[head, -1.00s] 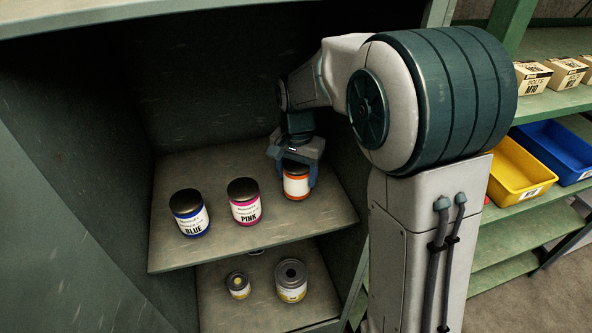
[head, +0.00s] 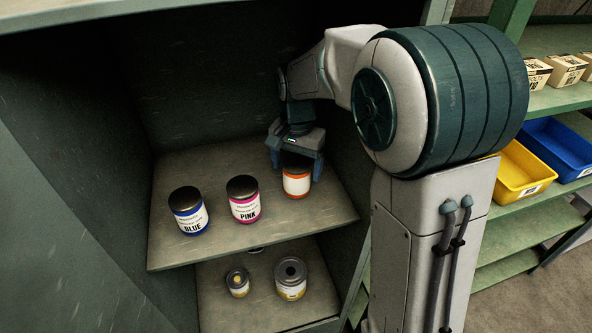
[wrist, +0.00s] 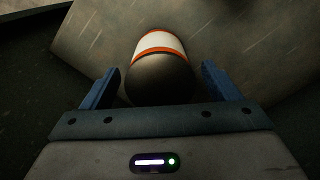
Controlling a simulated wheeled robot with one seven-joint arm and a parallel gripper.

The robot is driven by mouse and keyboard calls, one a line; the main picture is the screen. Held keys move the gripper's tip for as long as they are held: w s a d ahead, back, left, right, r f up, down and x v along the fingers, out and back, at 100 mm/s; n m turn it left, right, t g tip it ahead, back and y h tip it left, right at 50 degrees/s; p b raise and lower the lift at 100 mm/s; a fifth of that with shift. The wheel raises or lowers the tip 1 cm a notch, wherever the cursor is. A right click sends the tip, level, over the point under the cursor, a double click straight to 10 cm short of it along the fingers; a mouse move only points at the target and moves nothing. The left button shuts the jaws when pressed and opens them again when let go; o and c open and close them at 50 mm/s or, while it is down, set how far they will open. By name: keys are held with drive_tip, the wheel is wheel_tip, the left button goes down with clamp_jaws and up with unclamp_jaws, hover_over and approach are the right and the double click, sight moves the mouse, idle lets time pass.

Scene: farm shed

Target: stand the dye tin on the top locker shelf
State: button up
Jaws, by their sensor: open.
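The dye tin that my gripper is at has an orange band, a white label and a dark lid (head: 296,184). It stands upright on the top locker shelf (head: 265,236), to the right of the pink and blue tins. My gripper (head: 296,166) is open around its top, with a blue finger on either side. In the wrist view the orange tin (wrist: 160,70) is between the open fingers, with a gap on both sides. The tin's far side is hidden.
The blue tin (head: 188,212) and pink tin (head: 243,200) stand on the same shelf. A lower shelf holds a small tin (head: 238,283) and a larger can (head: 291,279). The locker's left wall is close. Yellow (head: 520,172) and blue bins (head: 556,150) sit on racking at right.

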wheel_tip(320, 180, up, 6)
drive_tip(key=shift+f+b, duration=0.15)
drive_tip(key=shift+b, duration=0.2)
drive_tip(key=shift+c, duration=0.3)
idle(0.8)
